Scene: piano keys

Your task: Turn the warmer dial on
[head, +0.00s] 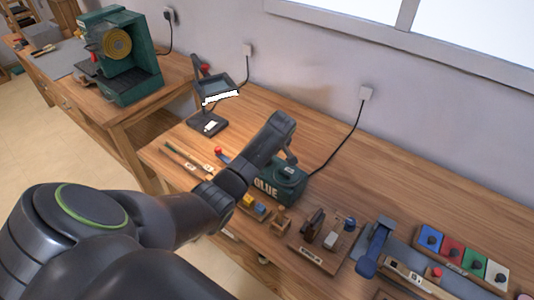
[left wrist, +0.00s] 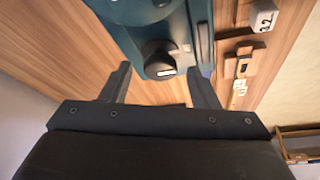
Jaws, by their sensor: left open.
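The glue warmer (head: 283,184) is a dark green box marked GLUE, standing on the workbench below my left arm in the head view. In the left wrist view the warmer (left wrist: 182,28) is a teal body at the top. Its dial (left wrist: 158,53) is a round black knob with a white mark on its front. My left gripper (left wrist: 160,70) is open, with one finger on each side of the dial. I cannot tell whether a finger touches it. In the head view the dial is hidden. My right gripper is not in view.
A desk lamp (head: 207,125) stands behind left. Small wooden blocks and tools (head: 318,235) lie in front of the warmer. A blue clamp-like tool (head: 374,250) and a row of coloured blocks (head: 452,250) are at the right. The bench behind the warmer is clear.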

